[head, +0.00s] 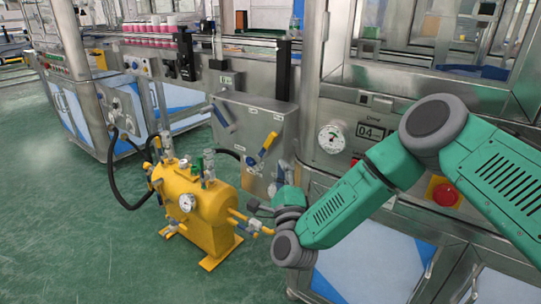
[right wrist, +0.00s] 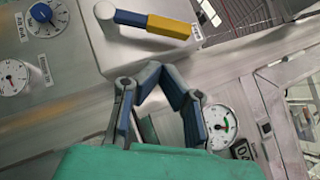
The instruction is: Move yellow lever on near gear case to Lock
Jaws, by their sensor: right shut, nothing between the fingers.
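The near gear case (head: 235,108) is a steel box on the machine front, left of my right arm. Its yellow lever (head: 268,143) has a blue part and slants up to the right in the head view. In the right wrist view the yellow lever (right wrist: 168,27) lies across the case (right wrist: 115,48), its yellow end beside a small label too small to read. My right gripper (head: 282,172) is below the lever in the head view, partly hidden by my wrist. In the wrist view the right gripper (right wrist: 152,70) is shut and empty, apart from the lever. My left gripper is out of view.
A yellow tank (head: 205,215) with valves and a gauge stands on the green floor left of my right gripper. A dial gauge (head: 332,139) and a red button (head: 444,192) are on the machine panel. A blue lever (head: 222,118) sits at the case's left.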

